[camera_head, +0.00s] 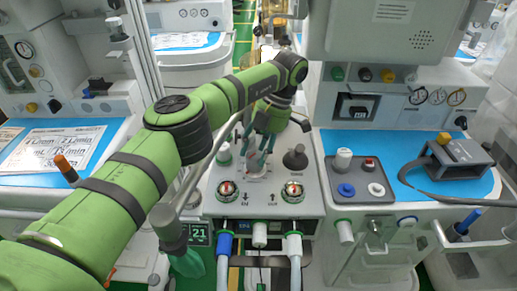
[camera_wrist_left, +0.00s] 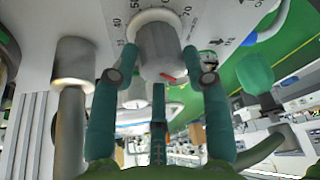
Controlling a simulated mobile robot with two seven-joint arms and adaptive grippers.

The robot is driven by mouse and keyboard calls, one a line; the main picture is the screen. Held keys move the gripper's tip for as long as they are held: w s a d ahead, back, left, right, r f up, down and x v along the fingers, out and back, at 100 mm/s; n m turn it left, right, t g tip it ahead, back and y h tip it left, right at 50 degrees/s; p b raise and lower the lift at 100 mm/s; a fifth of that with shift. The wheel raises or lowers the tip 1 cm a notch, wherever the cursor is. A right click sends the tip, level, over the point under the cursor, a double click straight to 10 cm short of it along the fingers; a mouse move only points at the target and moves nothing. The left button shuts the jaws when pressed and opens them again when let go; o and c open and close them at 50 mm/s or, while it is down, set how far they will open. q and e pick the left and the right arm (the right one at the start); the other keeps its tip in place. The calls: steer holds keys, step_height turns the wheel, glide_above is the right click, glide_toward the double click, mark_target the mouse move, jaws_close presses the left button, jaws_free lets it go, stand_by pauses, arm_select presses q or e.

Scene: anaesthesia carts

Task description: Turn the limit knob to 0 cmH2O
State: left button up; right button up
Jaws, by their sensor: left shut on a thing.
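The limit knob (camera_wrist_left: 160,48) is a grey cylinder with a red mark near its lower end in the left wrist view. It stands on a pale panel with a printed scale; 40, 50 and 70 can be read around it. My left gripper (camera_wrist_left: 160,78) has a green finger on each side of the knob and is shut on it. In the head view my left gripper (camera_head: 262,148) reaches down to the cart's pale control panel (camera_head: 262,205), and its fingers largely hide the knob there. My right gripper is not in view.
A dark knob (camera_head: 295,157) stands just right of my gripper. A grey tray (camera_head: 375,193) with small parts lies to the right. My left arm covers much of the left side.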

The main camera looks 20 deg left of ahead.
arm_select(q)
steer(key=shift+s+a+f, duration=0.15)
steer(key=shift+s+f, duration=0.05)
steer(key=shift+s, duration=0.05)
stand_by(0.3)
steer(key=o, duration=1.1)
steer(key=shift+s+a+r, duration=0.1)
steer(key=shift+r, duration=0.05)
